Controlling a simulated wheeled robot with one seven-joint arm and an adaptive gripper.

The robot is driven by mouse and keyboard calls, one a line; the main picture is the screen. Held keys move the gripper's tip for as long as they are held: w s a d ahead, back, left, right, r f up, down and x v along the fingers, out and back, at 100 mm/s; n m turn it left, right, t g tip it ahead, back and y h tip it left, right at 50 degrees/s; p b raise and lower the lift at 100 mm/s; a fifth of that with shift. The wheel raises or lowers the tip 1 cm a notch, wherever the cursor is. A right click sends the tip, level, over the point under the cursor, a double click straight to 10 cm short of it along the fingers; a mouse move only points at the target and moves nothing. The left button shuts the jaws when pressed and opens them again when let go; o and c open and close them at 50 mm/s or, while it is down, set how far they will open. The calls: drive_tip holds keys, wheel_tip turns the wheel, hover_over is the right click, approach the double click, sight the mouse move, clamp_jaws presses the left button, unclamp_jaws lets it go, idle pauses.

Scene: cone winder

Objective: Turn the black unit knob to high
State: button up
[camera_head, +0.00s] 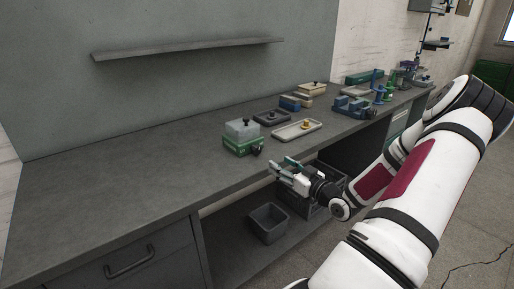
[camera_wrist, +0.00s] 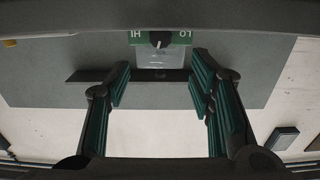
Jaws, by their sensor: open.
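The black knob (camera_head: 257,151) sits on the front of a green-based unit (camera_head: 238,148) with a grey block on top, near the bench's front edge. In the wrist view, the black knob (camera_wrist: 160,40) is at the top centre on a green panel (camera_wrist: 172,37), between upside-down HI and LO markings. Its exact setting is too small to tell. My gripper (camera_head: 281,171) is in front of the bench, to the right of and below the knob, apart from it. In the wrist view its fingers (camera_wrist: 160,80) are spread and empty, with the knob above the gap between them.
Blue fixtures (camera_head: 352,109) stand farther right. A grey bin (camera_head: 268,224) is below the bench. The bench's left part is clear, under a wall shelf (camera_head: 190,48).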

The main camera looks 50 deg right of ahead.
sight(258, 150)
drive_tip(key=b+x, duration=0.1)
drive_tip(key=x, duration=1.2)
drive_tip(key=shift+a, duration=0.1)
drive_tip(key=c, duration=1.2)
